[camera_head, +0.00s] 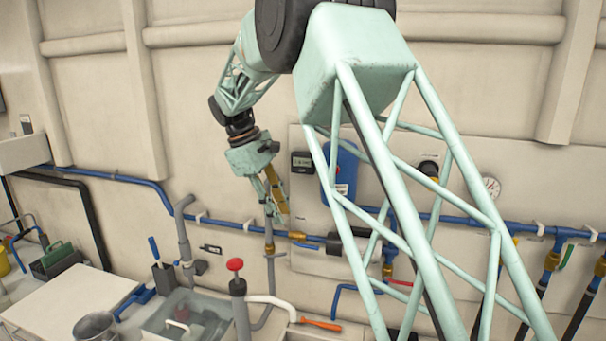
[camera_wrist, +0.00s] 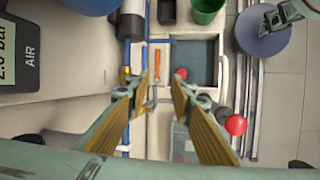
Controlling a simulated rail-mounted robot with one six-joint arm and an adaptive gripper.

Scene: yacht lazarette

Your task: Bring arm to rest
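My gripper (camera_head: 277,205) hangs at the end of my pale green arm, pointing down in front of the wall in the head view. In the wrist view its two yellow-padded fingers (camera_wrist: 158,82) are apart, with a clear gap and nothing between them. It is above the bench area, beside the blue wall pipe. Contact with the pipe cannot be judged from the head view. My arm's lattice link covers part of the wall at the right.
A grey display box (camera_head: 303,162) and a blue device (camera_head: 345,170) are near my gripper on the wall. A red-topped post (camera_head: 236,283), a basin (camera_head: 208,322) and an orange screwdriver (camera_head: 321,325) are below. A metal bucket (camera_head: 95,327) stands lower left.

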